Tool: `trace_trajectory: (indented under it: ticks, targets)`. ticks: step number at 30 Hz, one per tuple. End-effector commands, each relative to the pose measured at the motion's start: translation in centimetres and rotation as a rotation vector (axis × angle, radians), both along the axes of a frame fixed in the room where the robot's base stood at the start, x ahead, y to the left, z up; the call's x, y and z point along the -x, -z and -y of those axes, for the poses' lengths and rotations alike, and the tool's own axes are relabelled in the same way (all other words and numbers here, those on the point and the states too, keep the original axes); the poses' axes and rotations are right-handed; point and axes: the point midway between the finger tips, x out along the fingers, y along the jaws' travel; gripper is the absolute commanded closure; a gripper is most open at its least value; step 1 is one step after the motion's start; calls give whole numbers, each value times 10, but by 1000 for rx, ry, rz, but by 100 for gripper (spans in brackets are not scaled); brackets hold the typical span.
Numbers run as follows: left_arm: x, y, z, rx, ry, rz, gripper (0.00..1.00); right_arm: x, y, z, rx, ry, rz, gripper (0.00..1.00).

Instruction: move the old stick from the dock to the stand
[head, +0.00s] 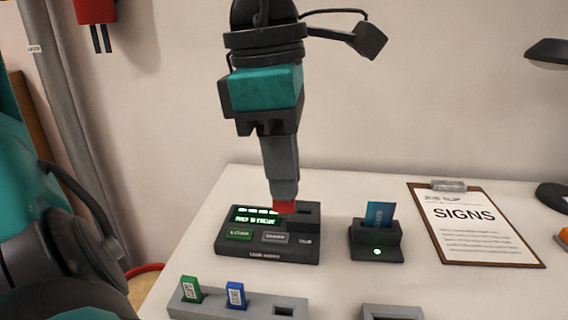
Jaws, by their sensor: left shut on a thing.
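My left gripper (284,194) points down over the black dock (268,240). It is shut on a red stick (284,207), of which only a small part shows below the fingertips. The red stick is at the dock's raised back right part; I cannot tell whether its lower end is clear of it. The dock's lit screen reads "NO STICK". The grey stand (258,307) is at the front edge of the view. It holds a green stick (191,289) and a blue stick (236,295) upright, and its right slot is empty. My right gripper is not in view.
A small black holder (376,240) with a blue card (380,214) and a green light stands right of the dock. A clipboard (475,225) reading "SIGNS" lies further right. Another grey block (392,312) is cut off at the bottom. White table is free between them.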

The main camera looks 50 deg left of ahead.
Motion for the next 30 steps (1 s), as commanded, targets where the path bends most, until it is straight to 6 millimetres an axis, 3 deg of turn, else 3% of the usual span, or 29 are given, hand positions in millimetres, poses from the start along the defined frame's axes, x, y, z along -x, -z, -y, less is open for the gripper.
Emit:
trace_trajectory:
  ticks: [30]
  targets:
    - [0, 19, -3, 0, 0, 0, 100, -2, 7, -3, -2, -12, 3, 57]
